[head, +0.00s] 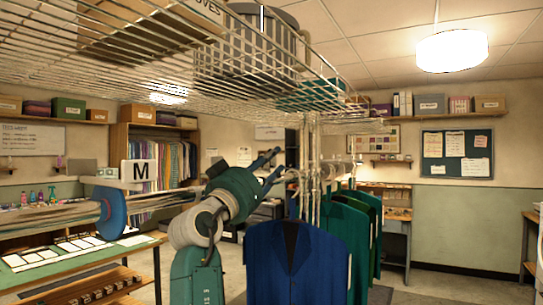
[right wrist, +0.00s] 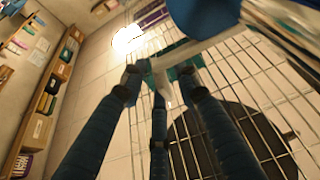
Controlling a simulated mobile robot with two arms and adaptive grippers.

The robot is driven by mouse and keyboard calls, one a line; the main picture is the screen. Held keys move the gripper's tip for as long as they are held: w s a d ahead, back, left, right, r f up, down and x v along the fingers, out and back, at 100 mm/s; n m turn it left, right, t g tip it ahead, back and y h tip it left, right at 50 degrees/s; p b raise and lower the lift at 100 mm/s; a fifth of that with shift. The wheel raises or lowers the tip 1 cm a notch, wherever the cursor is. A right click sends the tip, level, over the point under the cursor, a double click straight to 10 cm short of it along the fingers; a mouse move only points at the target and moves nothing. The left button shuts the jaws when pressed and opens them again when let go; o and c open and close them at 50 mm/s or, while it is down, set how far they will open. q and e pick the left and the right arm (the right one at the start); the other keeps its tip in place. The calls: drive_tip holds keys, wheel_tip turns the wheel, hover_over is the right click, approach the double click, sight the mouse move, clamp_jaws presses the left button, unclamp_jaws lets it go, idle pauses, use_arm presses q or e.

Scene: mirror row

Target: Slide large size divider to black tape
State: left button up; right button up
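No divider marked large and no black tape can be made out. My right gripper (head: 276,166) is at the centre, its fingers spread, just left of the hanger hooks above the blue jacket (head: 297,262). In the right wrist view its fingers (right wrist: 160,82) stand apart close to a pale bar (right wrist: 200,44); contact cannot be told. A blue rounded thing (right wrist: 203,14) shows beyond. My left gripper is out of view.
Green garments (head: 345,240) hang behind the blue jacket. A wire shelf (head: 180,82) with boxes and a bin runs overhead, close above my arm. A table with cards (head: 75,248) stands at left. The floor at right looks clear.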

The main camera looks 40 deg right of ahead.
drive_tip(key=shift+w+d+r, duration=0.15)
drive_tip(key=shift+w+d, duration=0.05)
drive_tip(key=shift+d, duration=0.2)
drive_tip(key=shift+c, duration=0.5)
clamp_jaws()
drive_tip(key=w+d, duration=0.3)
drive_tip(key=d, duration=0.5)
drive_tip(key=shift+w+d+p, duration=0.15)
drive_tip(key=shift+w+p, duration=0.05)
drive_tip(key=shift+p, duration=0.15)
drive_tip(key=shift+o, duration=0.5)
unclamp_jaws()
